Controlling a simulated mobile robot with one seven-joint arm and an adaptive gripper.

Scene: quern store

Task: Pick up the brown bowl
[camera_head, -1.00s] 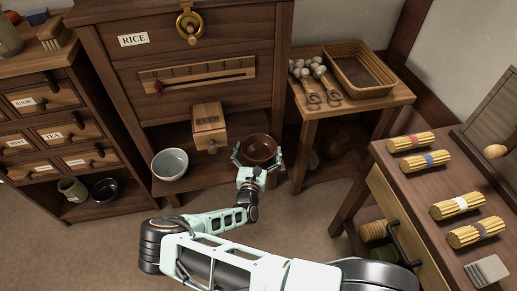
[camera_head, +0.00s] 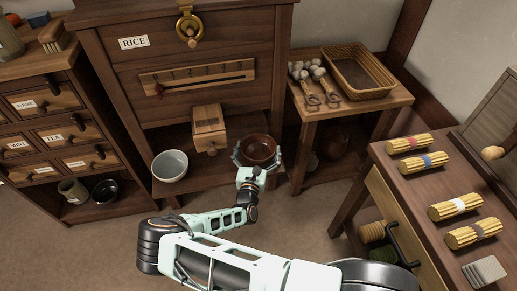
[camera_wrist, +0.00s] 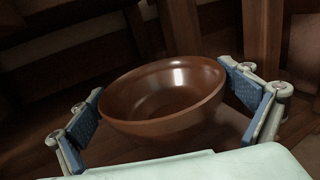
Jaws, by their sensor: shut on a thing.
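The brown bowl (camera_head: 258,149) is round, glossy and upright, at the right front of the low shelf under the rice chest. My gripper (camera_head: 258,160) reaches it from the front, one finger on each side, and is shut on it. In the wrist view the bowl (camera_wrist: 165,92) fills the middle, empty inside, with its wall between the two blue finger pads. The right pad meets the bowl near its rim. The left pad is at its left wall. The bowl's underside is mostly hidden, so I cannot tell whether it touches the shelf.
A pale bowl (camera_head: 170,166) stands left on the same shelf. A wooden spout box (camera_head: 208,124) hangs close behind the brown bowl. A side table (camera_head: 325,113) with a wicker basket (camera_head: 358,72) is on the right. Open floor (camera_head: 300,235) lies in front.

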